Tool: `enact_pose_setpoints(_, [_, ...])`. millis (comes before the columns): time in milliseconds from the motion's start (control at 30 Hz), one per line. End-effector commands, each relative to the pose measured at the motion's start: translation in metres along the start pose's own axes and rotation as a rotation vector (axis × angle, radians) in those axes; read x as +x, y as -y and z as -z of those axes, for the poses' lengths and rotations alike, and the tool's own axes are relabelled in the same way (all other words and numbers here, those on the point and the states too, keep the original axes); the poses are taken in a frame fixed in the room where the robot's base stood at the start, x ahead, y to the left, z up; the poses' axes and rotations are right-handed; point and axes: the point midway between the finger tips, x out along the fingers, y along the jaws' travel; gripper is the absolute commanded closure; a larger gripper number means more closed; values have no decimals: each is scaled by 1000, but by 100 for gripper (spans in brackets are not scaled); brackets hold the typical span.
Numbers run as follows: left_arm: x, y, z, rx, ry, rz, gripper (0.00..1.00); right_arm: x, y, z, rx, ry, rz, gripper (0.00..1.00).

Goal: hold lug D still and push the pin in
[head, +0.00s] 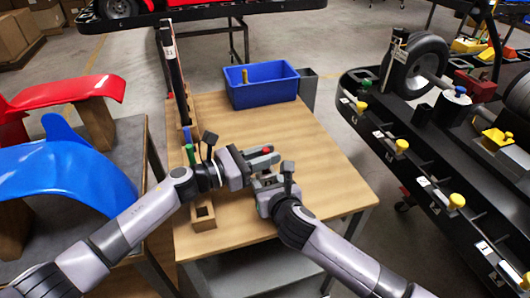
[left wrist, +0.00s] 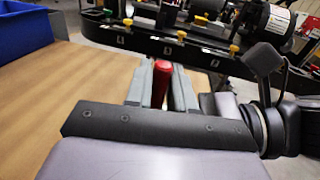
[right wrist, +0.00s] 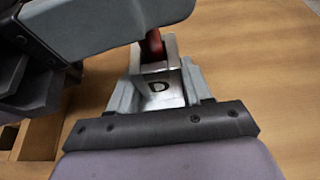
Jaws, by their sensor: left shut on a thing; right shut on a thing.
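My left gripper (head: 262,156) is shut on the red pin (left wrist: 161,85), whose red end also shows in the head view (head: 267,150). My right gripper (right wrist: 160,92) is shut on lug D (right wrist: 161,86), a grey metal block marked with a "D". The red pin also shows in the right wrist view (right wrist: 152,46), at the far end of the lug, with my left gripper's finger crossing over it. Both grippers are close together above the wooden table (head: 320,170). How far the pin sits in the lug is hidden.
A wooden holder (head: 204,215) with square slots runs along the table's left edge; a green piece (head: 190,152) stands there. A blue bin (head: 262,88) sits at the back. A black kart rail with yellow knobs (head: 402,146) is at right. The table's right side is clear.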

Motion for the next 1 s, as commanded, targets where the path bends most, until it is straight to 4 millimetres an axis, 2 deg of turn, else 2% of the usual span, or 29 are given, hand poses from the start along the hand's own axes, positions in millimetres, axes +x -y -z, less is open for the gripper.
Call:
enact_pose_setpoints(267, [0,0,0,0,1,0,100,0,0,0,0,-1,0,93])
enact_pose_setpoints(300, [0,0,0,0,1,0,67,0,0,0,0,-1,0,93])
enact_pose_setpoints(367, [0,0,0,0,1,0,48,0,0,0,0,-1,0,93])
enact_pose_setpoints(767, [-6,0,2,-1,-2,-1,47,0,0,0,0,-1,0,93])
enact_pose_setpoints(867, [-18,-1,2,-1,-2,-2,47,0,0,0,0,-1,0,93])
enact_pose_setpoints(1000, [-44,-1,2,-1,-2,-2,47,0,0,0,0,-1,0,93])
